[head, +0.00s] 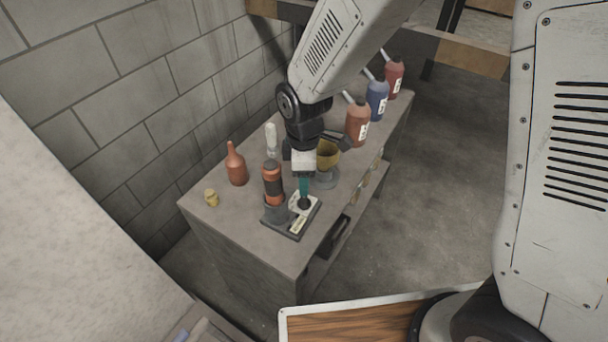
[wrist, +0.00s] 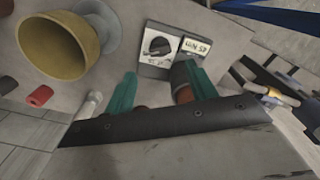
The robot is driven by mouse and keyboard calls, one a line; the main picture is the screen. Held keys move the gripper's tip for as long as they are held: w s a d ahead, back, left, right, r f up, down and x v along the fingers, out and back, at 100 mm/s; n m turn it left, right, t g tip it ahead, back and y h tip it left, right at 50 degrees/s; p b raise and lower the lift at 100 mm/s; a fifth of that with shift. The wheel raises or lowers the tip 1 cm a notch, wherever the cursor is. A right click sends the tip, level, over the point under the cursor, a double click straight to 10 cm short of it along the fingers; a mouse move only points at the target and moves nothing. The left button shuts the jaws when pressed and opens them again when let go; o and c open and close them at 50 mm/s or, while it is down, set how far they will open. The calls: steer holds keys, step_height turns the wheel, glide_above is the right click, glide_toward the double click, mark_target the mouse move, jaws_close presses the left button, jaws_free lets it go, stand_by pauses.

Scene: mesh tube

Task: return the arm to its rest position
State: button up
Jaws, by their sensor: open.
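My gripper (head: 304,188) points down over the small device (head: 298,222) near the front of the grey cabinet. In the wrist view its two teal fingers (wrist: 160,78) are apart, with the device's black knob and white panel (wrist: 157,47) beyond the gap. Nothing is clearly held. An orange-brown tube with a dark band (head: 272,185) stands upright in the device's grey holder, just left of the gripper. In the wrist view a reddish-brown cylinder (wrist: 180,82) shows beside the right finger. I cannot tell whether they touch.
A yellow funnel-like cup (head: 328,154) stands close behind the gripper. A red-brown bottle (head: 236,168), a small yellow piece (head: 211,197) and a white bottle (head: 271,140) stand at left. Several large bottles (head: 358,122) line the back.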

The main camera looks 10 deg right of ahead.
stand_by(0.3)
steer(key=shift+s+d+m, duration=0.15)
steer(key=shift+s+m, duration=0.15)
steer(key=shift+m, duration=0.1)
steer(key=s+d+r+m+t, duration=0.1)
steer(key=s+d+r+m, duration=1.5)
steer(key=s+d+r, duration=0.3)
step_height(320, 180, up, 4)
steer(key=shift+s+d+r, duration=0.25)
steer(key=shift+d, duration=0.95)
